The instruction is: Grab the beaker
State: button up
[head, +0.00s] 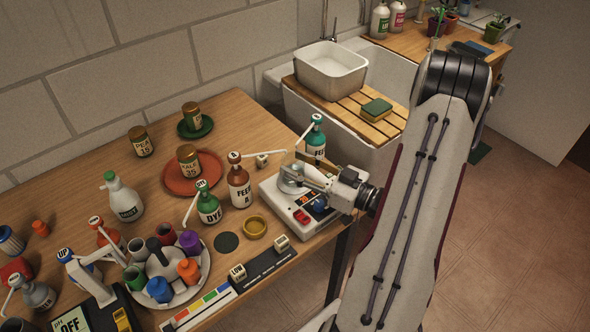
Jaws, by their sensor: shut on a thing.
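My gripper (293,178) reaches in from the right, low over a white device (268,192) with a round plate and red and blue controls. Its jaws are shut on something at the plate. A faint, clear, tan-edged shape (287,160) shows at the fingertips and looks like the glass beaker, though its outline is hard to make out. My gripper hides part of it. I cannot tell whether it rests on the plate or is just above it.
A teal pump bottle (316,139) stands close behind my gripper. Brown (239,183) and green (208,205) bottles stand to the left. A yellow ring-like dish (255,227) and a small LOW block (238,272) are in front. The sink (331,70) is behind.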

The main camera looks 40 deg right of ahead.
jog(key=shift+r, duration=0.4)
jog(key=shift+r, duration=0.2)
jog(key=shift+v, duration=1.9)
jog(key=shift+s+r, duration=0.15)
jog(key=shift+r, duration=0.05)
notch_tip(320, 180, up, 13)
jog(key=shift+r, duration=0.2)
dwell(0.9)
